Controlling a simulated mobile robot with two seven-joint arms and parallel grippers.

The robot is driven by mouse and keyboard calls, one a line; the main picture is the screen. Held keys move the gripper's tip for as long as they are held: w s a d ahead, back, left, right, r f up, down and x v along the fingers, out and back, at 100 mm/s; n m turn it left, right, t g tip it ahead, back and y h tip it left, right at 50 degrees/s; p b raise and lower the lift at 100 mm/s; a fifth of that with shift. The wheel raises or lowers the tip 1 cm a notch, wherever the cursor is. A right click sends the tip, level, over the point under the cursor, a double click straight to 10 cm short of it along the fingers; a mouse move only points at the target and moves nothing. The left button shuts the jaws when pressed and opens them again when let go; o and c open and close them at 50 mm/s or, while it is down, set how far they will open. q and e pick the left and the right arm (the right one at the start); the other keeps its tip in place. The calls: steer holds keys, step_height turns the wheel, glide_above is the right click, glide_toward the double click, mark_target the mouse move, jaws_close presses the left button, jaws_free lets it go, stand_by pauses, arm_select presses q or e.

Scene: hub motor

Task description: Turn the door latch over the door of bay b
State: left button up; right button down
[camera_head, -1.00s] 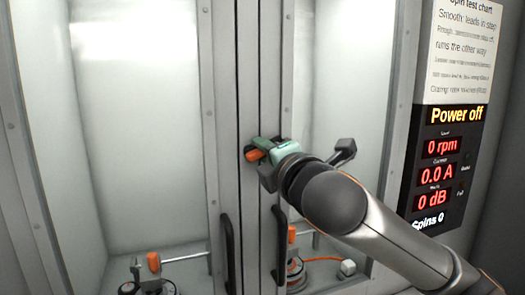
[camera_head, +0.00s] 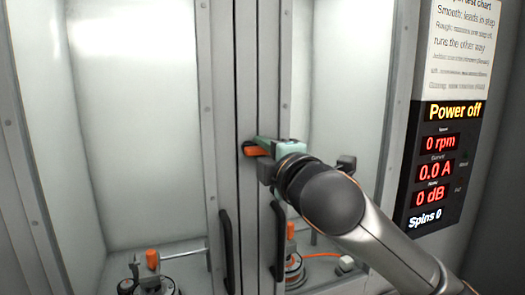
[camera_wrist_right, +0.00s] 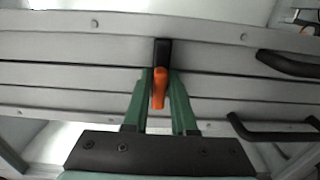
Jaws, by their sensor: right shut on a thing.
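The door latch (camera_head: 255,150) is an orange lever on a dark mount, on the grey frame between the two glazed bay doors. In the head view it lies roughly level across the frame. My right gripper (camera_head: 268,147) is at the latch, its green fingers shut on the orange lever. In the right wrist view the orange lever (camera_wrist_right: 160,88) sits between the green fingers (camera_wrist_right: 160,100), with its black mount beyond them. The far face of the latch is partly hidden by the gripper in the head view. My left gripper is not in view.
Two dark door handles (camera_head: 227,250) stand upright below the latch. A display panel (camera_head: 436,165) reading "Power off" is at the right. Motors with orange parts (camera_head: 152,260) are behind the glass at the bottom.

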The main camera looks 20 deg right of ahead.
steer(key=c, duration=0.8)
jaws_free()
steer(key=s+b, duration=0.1)
steer(key=s, duration=0.5)
steer(key=s+b, duration=0.1)
steer(key=s, duration=0.5)
steer(key=shift+s+d+b, duration=0.2)
steer(key=shift+s+b, duration=0.05)
steer(key=shift+b, duration=0.05)
steer(key=shift+f, duration=0.15)
